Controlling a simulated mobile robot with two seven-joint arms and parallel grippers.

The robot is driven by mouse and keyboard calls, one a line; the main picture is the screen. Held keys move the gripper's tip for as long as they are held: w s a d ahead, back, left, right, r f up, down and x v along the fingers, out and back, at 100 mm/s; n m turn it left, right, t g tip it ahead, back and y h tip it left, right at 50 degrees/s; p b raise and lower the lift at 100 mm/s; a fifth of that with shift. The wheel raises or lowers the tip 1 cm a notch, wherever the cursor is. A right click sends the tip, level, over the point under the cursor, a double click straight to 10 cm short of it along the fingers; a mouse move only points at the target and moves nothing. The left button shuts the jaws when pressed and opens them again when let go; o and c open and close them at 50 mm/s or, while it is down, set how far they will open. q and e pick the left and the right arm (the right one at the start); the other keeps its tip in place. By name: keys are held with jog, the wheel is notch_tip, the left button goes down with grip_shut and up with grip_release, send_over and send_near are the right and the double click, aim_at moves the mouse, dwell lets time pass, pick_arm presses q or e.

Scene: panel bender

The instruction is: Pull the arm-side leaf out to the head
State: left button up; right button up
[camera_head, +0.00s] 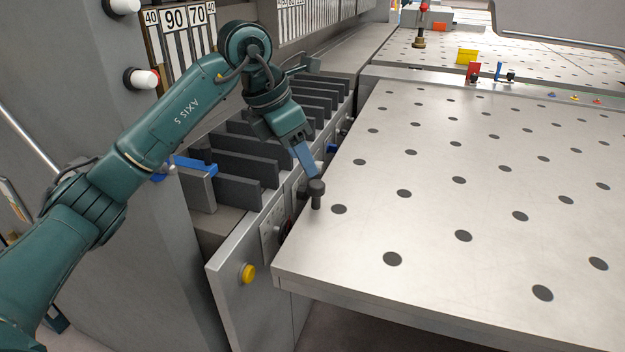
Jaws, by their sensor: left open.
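A large pale metal leaf (430,190) with rows of dark round holes fills the right of the view; I cannot tell for certain that it is the arm-side leaf. A dark upright knob (316,192) with a wide round top stands at its left edge, close to the near corner. My left gripper (307,163) points down and to the right, with its blue-grey fingers just above and left of the knob. It is open, and no thing shows between the fingers. The fingers partly overlap, so I cannot tell whether they touch the knob. My right gripper is out of view.
A rack of dark grey blocks (235,160) lies left of the leaf, under my arm. A front plate with a yellow button (248,273) stands by the near corner. A yellow block (467,56) and small red and blue parts lie at the back. The leaf top is clear.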

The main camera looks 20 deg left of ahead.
aim_at(315, 183)
pick_arm(q)
jog(key=x, duration=0.7)
jog(key=shift+c, duration=0.5)
grip_shut()
